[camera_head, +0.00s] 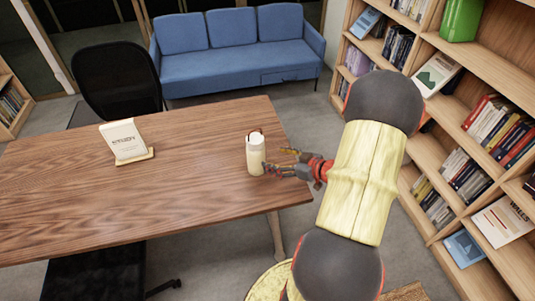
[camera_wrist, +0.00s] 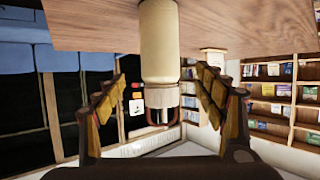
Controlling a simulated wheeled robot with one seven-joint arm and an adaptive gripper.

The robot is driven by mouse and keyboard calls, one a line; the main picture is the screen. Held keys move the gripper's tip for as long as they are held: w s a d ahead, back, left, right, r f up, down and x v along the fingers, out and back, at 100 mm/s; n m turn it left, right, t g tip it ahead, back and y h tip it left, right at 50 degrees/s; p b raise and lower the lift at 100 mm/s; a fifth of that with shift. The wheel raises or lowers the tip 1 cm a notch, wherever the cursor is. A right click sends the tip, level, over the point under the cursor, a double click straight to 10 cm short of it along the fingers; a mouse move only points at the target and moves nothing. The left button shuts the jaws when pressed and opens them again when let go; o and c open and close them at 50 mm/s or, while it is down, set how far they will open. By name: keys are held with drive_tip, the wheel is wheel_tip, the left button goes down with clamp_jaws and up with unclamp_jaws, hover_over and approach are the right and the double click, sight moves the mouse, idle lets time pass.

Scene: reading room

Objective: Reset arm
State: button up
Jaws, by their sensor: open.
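A cream bottle (camera_head: 255,158) with a pale cap and a dark carry loop stands upright near the right end of the wooden table (camera_head: 200,200). My gripper (camera_head: 280,160) is open just right of the bottle, its fingers pointing toward it. In the wrist view the picture is upside down, and the bottle (camera_wrist: 159,42) appears between the two spread fingers (camera_wrist: 160,82). I see gaps between the bottle and both fingers there. Nothing is held. My arm reaches in from the lower right of the head view.
A white sign (camera_head: 124,138) on a wooden base stands on the left of the table. A black chair (camera_head: 118,80) and a blue sofa (camera_head: 240,62) are behind it. Bookshelves (camera_head: 480,90) line the right side. The table's middle is clear.

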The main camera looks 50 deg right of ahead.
drive_tip(key=shift+s+r, duration=0.2)
drive_tip(key=shift+s, duration=0.4)
drive_tip(key=shift+d, duration=0.1)
